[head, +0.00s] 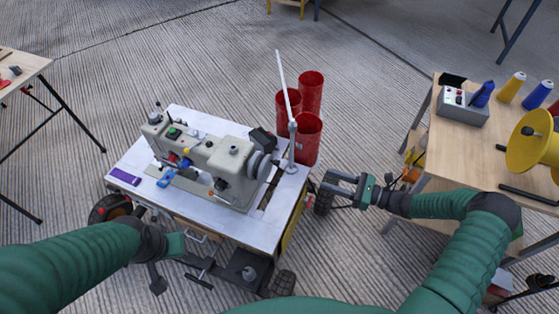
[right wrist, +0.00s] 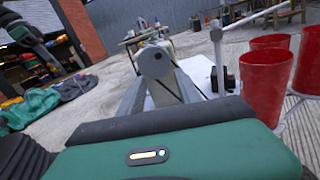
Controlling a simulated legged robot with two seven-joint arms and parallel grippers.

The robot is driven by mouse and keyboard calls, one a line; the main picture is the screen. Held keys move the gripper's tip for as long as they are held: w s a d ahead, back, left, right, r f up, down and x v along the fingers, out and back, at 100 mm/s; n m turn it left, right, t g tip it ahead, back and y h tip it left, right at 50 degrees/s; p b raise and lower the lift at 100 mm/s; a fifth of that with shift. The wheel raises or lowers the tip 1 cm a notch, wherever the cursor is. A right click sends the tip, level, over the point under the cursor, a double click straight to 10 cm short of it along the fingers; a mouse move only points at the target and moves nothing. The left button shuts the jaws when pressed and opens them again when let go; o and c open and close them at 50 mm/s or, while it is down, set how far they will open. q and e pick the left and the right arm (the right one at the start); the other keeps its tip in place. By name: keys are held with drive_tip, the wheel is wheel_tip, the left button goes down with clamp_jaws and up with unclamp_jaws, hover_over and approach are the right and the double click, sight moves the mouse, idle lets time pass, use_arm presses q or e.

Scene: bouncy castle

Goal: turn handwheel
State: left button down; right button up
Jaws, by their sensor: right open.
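A white sewing machine (head: 222,165) stands on a light-topped wheeled cart (head: 250,225). Its grey round handwheel (head: 262,164) is on the machine's right end. In the right wrist view the handwheel (right wrist: 155,62) faces the camera, ahead of the wrist. My right gripper (head: 326,184) is open and empty, to the right of the cart and apart from the handwheel. My left gripper (head: 198,248) is low at the cart's front edge. Its fingers are hard to make out against the parts under the cart.
Red cylinders (head: 308,138) stand behind the cart's right end, near an upright pole (head: 291,125). A wooden table (head: 465,155) with a control box (head: 463,106) and thread cones is at right. Another table stands far left. Open floor lies between.

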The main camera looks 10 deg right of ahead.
sight(265, 169)
drive_tip(key=b+x, duration=0.1)
drive_tip(key=x, duration=1.6)
drive_tip(key=shift+s+r, duration=0.15)
drive_tip(key=shift+r, duration=0.1)
drive_tip(key=shift+d, duration=0.1)
drive_tip(key=shift+c, duration=0.8)
drive_tip(key=shift+d, duration=0.15)
drive_tip(key=shift+c, duration=1.3)
drive_tip(key=c, duration=0.4)
use_arm(q)
drive_tip(key=shift+s+a+f, duration=0.2)
drive_tip(key=shift+a+f, duration=0.3)
drive_tip(key=shift+f, duration=0.2)
use_arm(e)
clamp_jaws()
